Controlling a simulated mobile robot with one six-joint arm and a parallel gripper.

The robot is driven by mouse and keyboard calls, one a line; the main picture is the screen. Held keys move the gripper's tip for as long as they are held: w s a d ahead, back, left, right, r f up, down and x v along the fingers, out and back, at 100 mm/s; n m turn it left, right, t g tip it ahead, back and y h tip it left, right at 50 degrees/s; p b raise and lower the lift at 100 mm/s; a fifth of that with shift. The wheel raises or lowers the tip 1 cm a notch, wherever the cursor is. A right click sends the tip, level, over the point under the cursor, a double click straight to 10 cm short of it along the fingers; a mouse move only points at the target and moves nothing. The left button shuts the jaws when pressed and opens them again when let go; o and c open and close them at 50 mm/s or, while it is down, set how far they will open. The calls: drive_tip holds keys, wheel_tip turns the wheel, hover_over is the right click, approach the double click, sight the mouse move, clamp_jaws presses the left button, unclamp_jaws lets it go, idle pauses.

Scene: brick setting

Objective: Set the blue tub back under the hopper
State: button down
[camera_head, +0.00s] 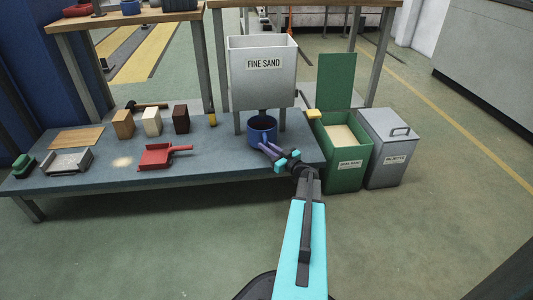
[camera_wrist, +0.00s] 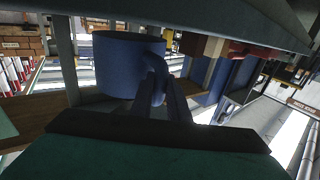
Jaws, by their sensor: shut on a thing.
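The blue tub (camera_head: 262,130) is directly below the spout of the grey hopper (camera_head: 262,85) labelled FINE SAND, between its legs. My gripper (camera_head: 272,153) reaches in from the front and is shut on the tub's handle. In the wrist view the tub (camera_wrist: 125,62) fills the upper left, its handle between my fingers (camera_wrist: 160,100). The tub looks upright in the head view. I cannot tell whether its base touches the bench.
The grey-blue bench (camera_head: 215,163) also carries a red dustpan (camera_head: 160,155), several blocks, a hammer (camera_head: 145,105) and a yellow-black tool (camera_head: 212,115). A green bin (camera_head: 343,165) with a raised lid and a grey bin (camera_head: 385,155) stand to the right. Floor in front is clear.

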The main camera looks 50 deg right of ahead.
drive_tip(key=shift+f+b, duration=0.65)
drive_tip(key=shift+f, duration=0.5)
drive_tip(key=c, duration=1.7)
unclamp_jaws()
drive_tip(key=shift+s, duration=0.1)
drive_tip(key=shift+s+a+r+p, duration=0.1)
drive_tip(key=shift+s+p, duration=0.35)
drive_tip(key=shift+s, duration=0.2)
drive_tip(key=shift+s+a+f+p, duration=0.15)
drive_tip(key=shift+s+p, duration=0.5)
drive_tip(key=shift+s, duration=1.1)
drive_tip(key=shift+s+a+p, duration=0.25)
drive_tip(key=shift+s+p, duration=0.4)
drive_tip(key=shift+s, duration=1.1)
drive_tip(key=shift+s+a+f+p, duration=0.15)
drive_tip(key=shift+s+p, duration=0.5)
drive_tip(key=shift+s, duration=1.1)
drive_tip(key=shift+r, duration=0.15)
